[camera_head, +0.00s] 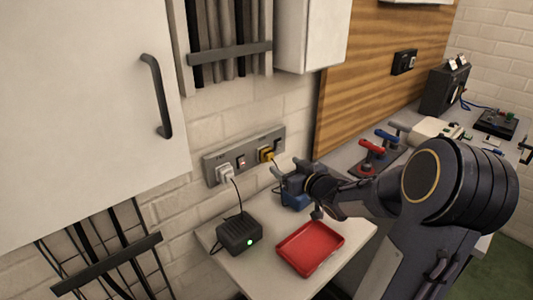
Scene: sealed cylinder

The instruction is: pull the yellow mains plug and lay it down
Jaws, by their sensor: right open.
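The yellow mains plug (265,154) sits in the right part of a grey socket panel (213,164) on the brick wall, with a dark cord leading off it. My right gripper (283,174) is just to the right of and a little below the plug in the picture. It is open and appears apart from the plug, though the gap in depth is hard to judge. My right arm comes in from the right and hides part of the worktop. My left gripper is not in view.
Below are a black box (239,235) with a green light, a red tray (310,248), empty, and a partly hidden blue object (295,202). Red and blue clamp-like tools (372,147) stand farther right.

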